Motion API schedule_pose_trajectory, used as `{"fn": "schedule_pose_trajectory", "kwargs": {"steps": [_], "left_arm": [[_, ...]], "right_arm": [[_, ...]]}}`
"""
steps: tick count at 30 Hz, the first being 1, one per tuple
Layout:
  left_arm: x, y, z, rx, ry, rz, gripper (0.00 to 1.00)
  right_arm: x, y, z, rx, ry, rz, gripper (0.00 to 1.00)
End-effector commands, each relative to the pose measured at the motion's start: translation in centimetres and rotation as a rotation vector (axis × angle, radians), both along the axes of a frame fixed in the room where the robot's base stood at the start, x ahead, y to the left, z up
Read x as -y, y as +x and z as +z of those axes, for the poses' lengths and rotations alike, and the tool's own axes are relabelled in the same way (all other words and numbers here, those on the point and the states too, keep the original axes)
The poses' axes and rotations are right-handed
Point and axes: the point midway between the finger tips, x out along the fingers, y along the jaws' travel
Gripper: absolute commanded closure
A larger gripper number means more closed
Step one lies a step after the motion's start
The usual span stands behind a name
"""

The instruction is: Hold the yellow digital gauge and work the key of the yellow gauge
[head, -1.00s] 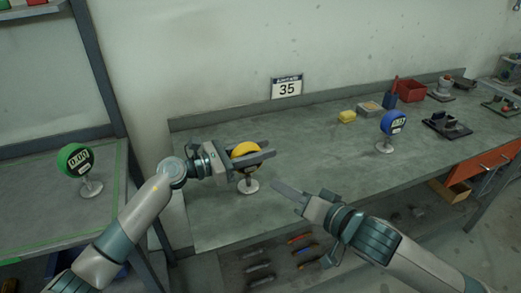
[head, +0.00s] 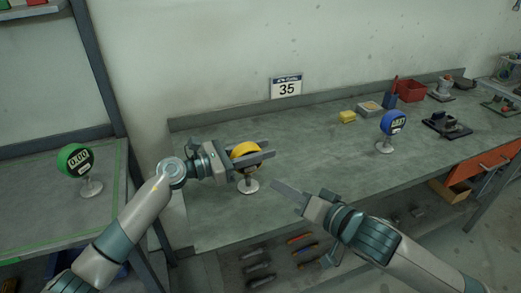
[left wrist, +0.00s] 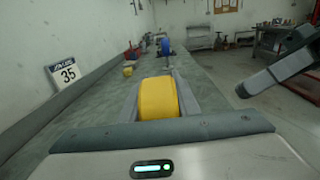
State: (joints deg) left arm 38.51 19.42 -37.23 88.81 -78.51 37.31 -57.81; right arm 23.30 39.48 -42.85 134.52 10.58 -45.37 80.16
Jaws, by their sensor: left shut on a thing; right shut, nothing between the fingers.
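The yellow digital gauge (head: 245,149) stands upright on its round grey foot (head: 248,186) near the left end of the workbench. My left gripper (head: 250,157) is shut on it, one finger on each side. The left wrist view shows the yellow body (left wrist: 158,98) between the two fingers. The gauge's face and key are hidden by the finger in the head view. My right gripper (head: 276,186) is shut and empty, to the right of the gauge and apart from it. It also shows at the right of the left wrist view (left wrist: 243,90).
A blue gauge (head: 391,122) stands farther right on the bench (head: 320,150). A green gauge (head: 75,160) stands on the left table. A yellow block (head: 347,117), a red bin (head: 410,91) and a sign reading 35 (head: 286,87) are at the back. The bench middle is clear.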

Motion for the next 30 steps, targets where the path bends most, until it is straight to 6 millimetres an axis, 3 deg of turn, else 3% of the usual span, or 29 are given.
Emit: {"fn": "schedule_pose_trajectory", "kwargs": {"steps": [30], "left_arm": [[-0.04, 0.02, -0.04, 0.0, 0.001, 0.001, 1.0]], "right_arm": [[-0.11, -0.04, -0.43, -0.03, 0.018, 0.006, 1.0]]}}
